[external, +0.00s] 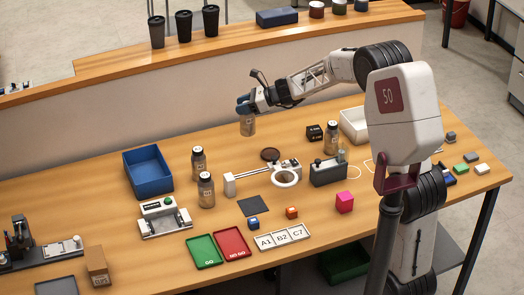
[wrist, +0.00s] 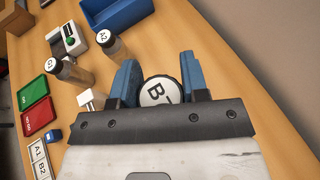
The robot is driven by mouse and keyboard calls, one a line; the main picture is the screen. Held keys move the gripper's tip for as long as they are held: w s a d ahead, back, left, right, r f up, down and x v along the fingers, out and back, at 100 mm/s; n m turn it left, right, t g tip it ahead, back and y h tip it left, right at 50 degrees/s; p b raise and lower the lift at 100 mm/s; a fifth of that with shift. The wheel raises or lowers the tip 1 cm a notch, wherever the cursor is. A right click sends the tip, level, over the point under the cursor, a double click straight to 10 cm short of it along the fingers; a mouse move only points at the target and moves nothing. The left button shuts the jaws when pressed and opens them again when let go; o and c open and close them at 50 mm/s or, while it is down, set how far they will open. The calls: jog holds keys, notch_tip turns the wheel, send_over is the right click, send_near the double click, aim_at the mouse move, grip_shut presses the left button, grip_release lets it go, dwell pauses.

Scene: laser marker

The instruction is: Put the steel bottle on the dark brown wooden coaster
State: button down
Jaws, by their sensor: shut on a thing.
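My gripper (external: 246,106) is shut on a steel bottle (external: 247,126) and holds it upright above the table. In the wrist view the blue fingers of my gripper (wrist: 158,80) sit on both sides of the bottle's round cap (wrist: 157,92), which has a white top marked "B" and a partly hidden character. The dark brown round coaster (external: 270,154) lies on the table, below and a little right of the held bottle in the external view. Nothing stands on it. The coaster does not show in the wrist view.
Similar bottles stand at left, one behind (external: 198,161) and one in front (external: 206,190), and one at right (external: 331,138). A white-armed ring magnifier (external: 285,178) is just in front of the coaster. A blue bin (external: 148,172) and black box (external: 314,132) stand nearby.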

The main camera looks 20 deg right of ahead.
jog(key=s+d+r, duration=0.1)
jog(key=s+d, duration=0.1)
jog(key=d, duration=0.5)
jog(key=shift+s+d, duration=0.3)
jog(key=shift+d, duration=0.1)
notch_tip(320, 180, down, 6)
jog(key=shift+f, duration=0.1)
dwell(0.3)
jog(key=shift+f, duration=2)
jog(key=c, duration=0.6)
grip_release()
jog(key=shift+v, duration=6.05)
